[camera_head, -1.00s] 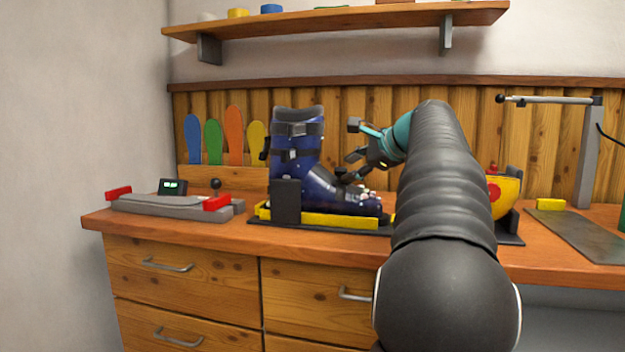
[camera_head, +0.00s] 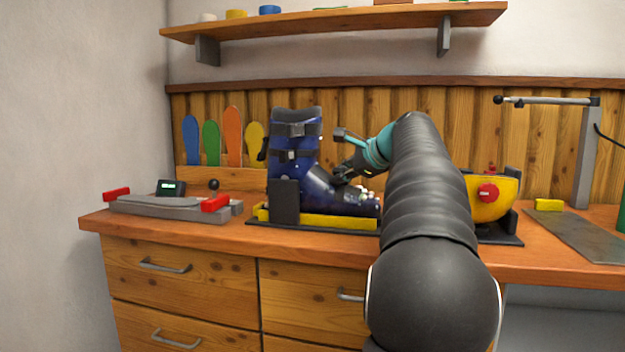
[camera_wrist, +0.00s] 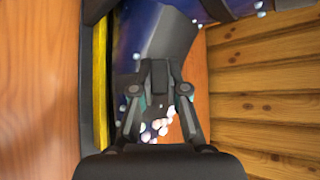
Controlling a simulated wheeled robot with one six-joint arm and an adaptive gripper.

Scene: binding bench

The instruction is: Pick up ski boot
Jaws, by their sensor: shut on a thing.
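The ski boot (camera_head: 297,150) is dark blue with black straps and a speckled toe. It stands upright in a black and yellow holder (camera_head: 325,221) on the bench, toe to the right. My gripper (camera_head: 345,174) reaches in from the right and is shut on the boot's front, above the toe. In the wrist view the boot (camera_wrist: 168,35) fills the upper middle, and my gripper (camera_wrist: 160,75) has its fingers close together against it. The exact contact is hidden behind the fingers.
A grey device with red ends (camera_head: 170,205) lies left on the bench. A yellow bowl-shaped thing (camera_head: 495,200) sits to the right, close to my arm. A metal plate (camera_head: 575,232) and lamp-like stand (camera_head: 587,150) are farther right. A shelf (camera_head: 340,22) hangs above.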

